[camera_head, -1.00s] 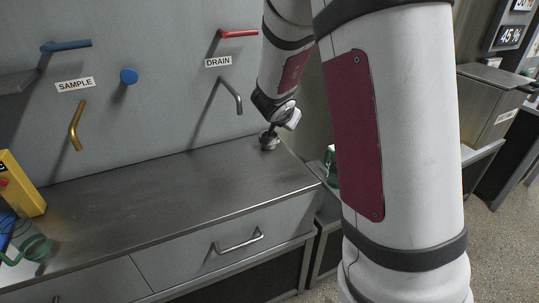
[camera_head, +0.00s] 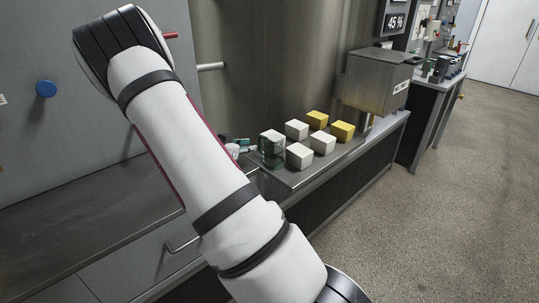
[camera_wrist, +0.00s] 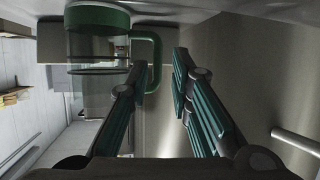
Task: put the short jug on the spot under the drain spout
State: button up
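A clear jug with a green base and green handle (camera_wrist: 98,18) shows upside down in the wrist view, its base against the grey surface. In the head view the jug (camera_head: 270,150) stands on the side shelf, at the left of the white blocks. I cannot tell its height class. My gripper (camera_wrist: 160,68) is open in the wrist view, with its teal-padded fingertips on either side of the jug's handle. In the head view my gripper (camera_head: 242,142) is small and partly hidden, just left of the jug. The drain spout and the spot under it are not visible; my arm covers part of that area.
White blocks (camera_head: 299,155) and yellow blocks (camera_head: 342,131) stand close to the jug on the shelf (camera_head: 352,152). A metal box (camera_head: 377,80) is beyond them. The steel counter (camera_head: 90,228) is bare where visible. A red lever (camera_head: 170,35) and a metal bar (camera_head: 210,66) stick out behind.

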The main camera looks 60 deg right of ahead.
aim_at(260, 148)
jog(key=shift+r+x, duration=0.2)
jog(key=shift+x, duration=1.45)
jog(key=shift+r+x, duration=0.2)
jog(key=shift+x, duration=1.5)
jog(key=shift+s+d, duration=0.15)
grip_shut()
